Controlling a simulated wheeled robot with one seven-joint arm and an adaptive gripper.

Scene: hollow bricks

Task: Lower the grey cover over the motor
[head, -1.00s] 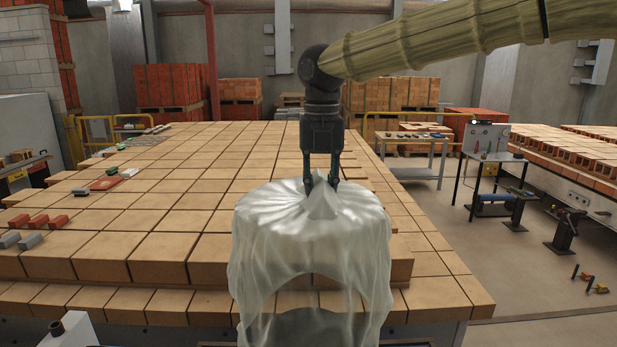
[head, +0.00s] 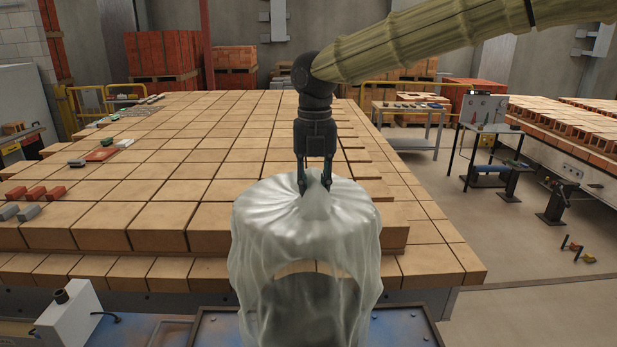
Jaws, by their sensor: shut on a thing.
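The grey cover (head: 290,230) is a pale, thin, slightly see-through cloth that hangs in folds from my gripper (head: 314,186). My gripper points down and is shut on the peaked middle of the cover's top. The cover's sides drape down, with a raised, arched gap in the lower edge facing me. The motor cannot be made out; the cover hangs in front of the blue metal surface at the bottom of the view, and I cannot tell whether it touches anything below.
A wide bed of tan hollow bricks (head: 150,215) lies behind the cover. A blue metal plate (head: 215,330) shows at the bottom, with a white box (head: 70,318) at its left. Small red and grey pieces (head: 30,195) lie at left. A tool stand (head: 487,140) stands at right.

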